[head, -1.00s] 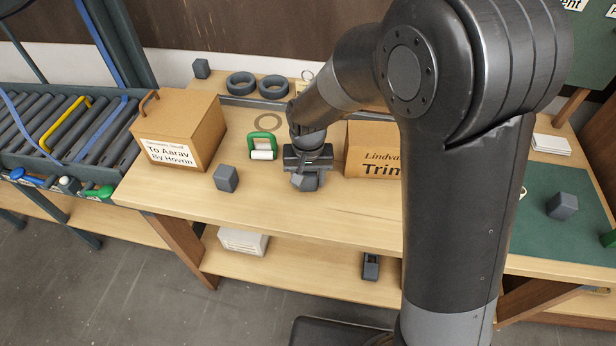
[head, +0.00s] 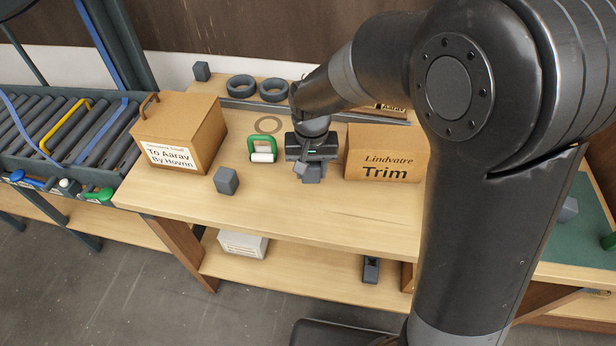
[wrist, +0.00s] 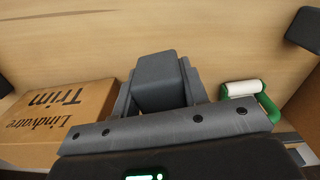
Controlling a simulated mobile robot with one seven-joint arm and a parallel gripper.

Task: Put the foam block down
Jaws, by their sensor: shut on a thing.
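My gripper (head: 311,166) is over the wooden bench, between a green-handled roller and the "Lindvatre Trim" box. It is shut on a dark grey foam block (head: 313,174), which shows below the jaws in the head view. In the wrist view the block (wrist: 160,82) sits between the two grey fingers, with bare wood beyond it. The jaws hide part of the block. Whether its underside touches the bench, I cannot tell.
The Trim box (head: 386,155) stands close on the right. The green-handled roller (head: 262,150) is close on the left. Another grey block (head: 227,180) and a box labelled "To Aarav" (head: 180,130) are farther left. The bench front (head: 300,210) is clear.

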